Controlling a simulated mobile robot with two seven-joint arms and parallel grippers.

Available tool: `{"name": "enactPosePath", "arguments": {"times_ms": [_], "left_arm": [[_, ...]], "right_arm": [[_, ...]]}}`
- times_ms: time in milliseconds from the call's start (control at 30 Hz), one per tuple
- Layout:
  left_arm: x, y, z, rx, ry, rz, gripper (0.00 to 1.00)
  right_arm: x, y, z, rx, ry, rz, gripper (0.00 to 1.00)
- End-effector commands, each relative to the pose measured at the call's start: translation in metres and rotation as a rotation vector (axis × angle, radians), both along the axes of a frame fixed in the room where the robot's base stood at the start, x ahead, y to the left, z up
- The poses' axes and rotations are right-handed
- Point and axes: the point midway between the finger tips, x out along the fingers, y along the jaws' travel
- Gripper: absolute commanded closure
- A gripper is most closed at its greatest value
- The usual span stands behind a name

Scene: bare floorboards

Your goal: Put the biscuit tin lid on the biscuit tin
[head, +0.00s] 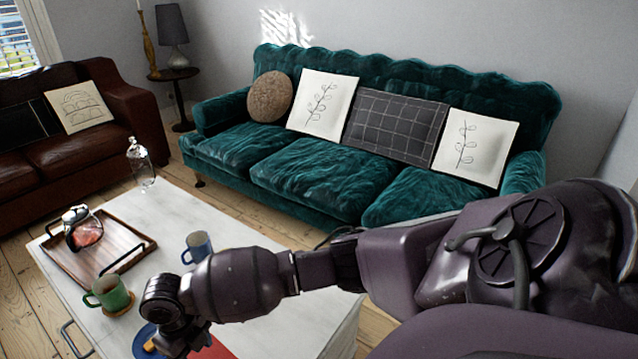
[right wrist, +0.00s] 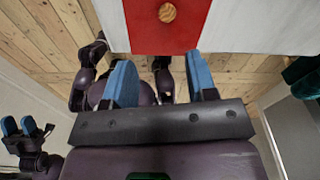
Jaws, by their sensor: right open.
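A flat red surface (right wrist: 150,32) with a round wooden piece like a knob (right wrist: 167,12) lies at the top of the right wrist view, on the white table. I cannot tell if it is the biscuit tin lid. A red patch (head: 218,349) also shows at the bottom of the head view, mostly behind my right arm. I cannot make out the biscuit tin. My right gripper (right wrist: 162,78) is open and empty, its blue fingers apart just short of the red surface. My left gripper (right wrist: 19,126) shows at the left of that view, fingers apart and empty.
A teal sofa (head: 315,180) and a brown sofa (head: 125,100) stand behind.

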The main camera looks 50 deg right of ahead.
Motion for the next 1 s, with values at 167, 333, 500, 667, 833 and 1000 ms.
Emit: {"name": "enactPosePath", "arguments": {"times_ms": [167,333,500,667,833,1000], "left_arm": [[0.002,0.001,0.002,0.001,-0.005,0.001,0.46],[0.003,0.001,0.004,0.002,-0.01,0.001,0.46],[0.003,0.001,0.005,0.002,-0.01,0.001,0.46],[0.003,0.001,0.004,0.001,-0.009,0.0,0.46],[0.002,0.001,0.003,0.002,-0.006,-0.001,0.46],[0.001,0.001,0.001,0.001,-0.003,-0.002,0.46]], "right_arm": [[-0.041,0.023,-0.037,0.117,-0.034,-0.303,0.48],[-0.078,0.042,-0.06,0.262,-0.056,-0.709,0.48],[-0.111,0.047,-0.072,0.404,-0.043,-1.134,0.48],[-0.14,0.039,-0.074,0.536,-0.013,-1.544,0.48],[-0.17,0.014,-0.071,0.678,0.025,-1.975,0.48],[-0.204,-0.024,-0.062,0.839,0.057,-2.38,0.48]]}}
